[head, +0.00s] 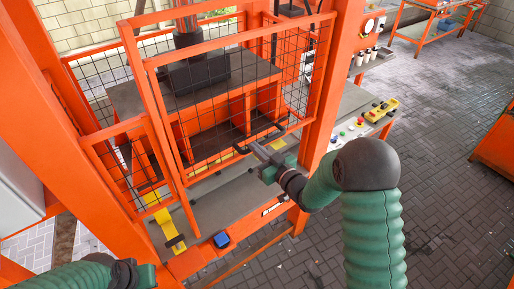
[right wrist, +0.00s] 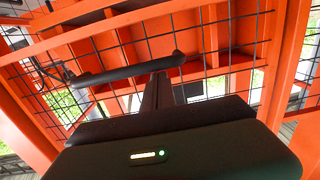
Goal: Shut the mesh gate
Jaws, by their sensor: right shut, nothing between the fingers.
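The mesh gate (head: 232,93) is an orange frame with dark wire mesh on the front of an orange press. An open gap shows between its lower edge and the grey bed below. A black bar handle (head: 262,137) is fixed low on the gate; it also crosses the right wrist view (right wrist: 120,72). My right gripper (head: 257,152) is shut and empty, its fingertips close to the handle. In the right wrist view the closed fingers (right wrist: 158,90) reach up to the handle's right part; contact cannot be told. My left arm shows at the bottom left; its fingers are hidden.
A side mesh panel (head: 125,160) stands left of the gate. A control panel with coloured buttons (head: 352,130) and a yellow pendant (head: 381,110) sit to the right.

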